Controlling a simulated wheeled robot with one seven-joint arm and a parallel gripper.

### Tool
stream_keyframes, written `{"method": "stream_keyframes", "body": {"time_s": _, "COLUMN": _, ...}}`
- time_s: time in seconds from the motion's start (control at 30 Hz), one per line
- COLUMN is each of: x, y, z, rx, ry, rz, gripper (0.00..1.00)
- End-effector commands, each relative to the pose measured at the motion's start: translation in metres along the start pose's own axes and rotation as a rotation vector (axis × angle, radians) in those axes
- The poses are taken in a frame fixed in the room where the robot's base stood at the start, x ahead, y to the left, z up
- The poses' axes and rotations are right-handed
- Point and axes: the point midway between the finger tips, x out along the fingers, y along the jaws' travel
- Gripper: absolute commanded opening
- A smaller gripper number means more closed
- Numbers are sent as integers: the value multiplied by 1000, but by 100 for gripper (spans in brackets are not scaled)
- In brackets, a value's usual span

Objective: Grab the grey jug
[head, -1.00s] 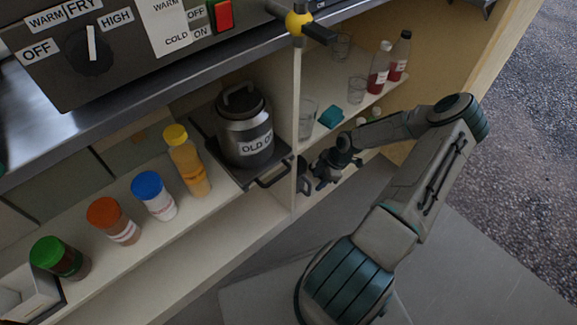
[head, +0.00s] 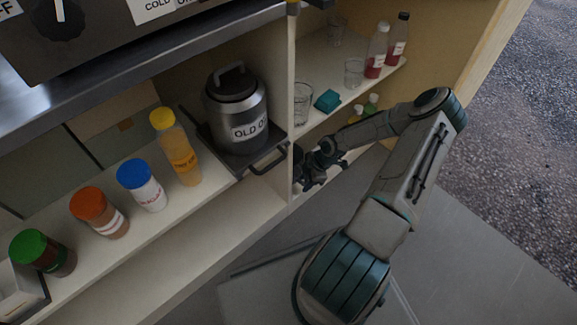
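A grey metal can (head: 237,108) with a dark lid, a top handle and a label reading "OLD O…" stands on a dark tray (head: 236,162) on the left shelf. It is the only large grey vessel I see; I cannot tell whether it is the jug. My gripper (head: 304,178) is at the front of the shelf unit, beside the lower end of the upright divider, to the right of and below the can. It is apart from the can. Its fingers are dark, small and partly overlapped, so their opening is unclear. A dark shape beside the divider is hard to make out.
An orange-filled bottle (head: 176,148) and jars with blue (head: 142,186), orange (head: 100,213) and green (head: 43,252) lids stand left. Right of the divider (head: 291,80) are glasses (head: 303,103), a teal item (head: 327,100) and two red-filled bottles (head: 376,52). Floor lies clear in front.

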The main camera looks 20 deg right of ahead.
Motion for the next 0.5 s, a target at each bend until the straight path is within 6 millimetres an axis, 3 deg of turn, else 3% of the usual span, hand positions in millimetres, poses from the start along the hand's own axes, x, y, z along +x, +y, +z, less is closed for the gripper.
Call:
{"method": "stream_keyframes", "body": {"time_s": 0.03, "x": 0, "y": 0, "z": 0, "rx": 0, "ry": 0, "rz": 0, "gripper": 25}}
{"method": "stream_keyframes", "body": {"time_s": 0.13, "x": 0, "y": 0, "z": 0, "rx": 0, "ry": 0, "rz": 0, "gripper": 0}}
{"method": "stream_keyframes", "body": {"time_s": 0.5, "x": -2, "y": 0, "z": -1, "rx": 0, "ry": 0, "rz": 0, "gripper": 0}}
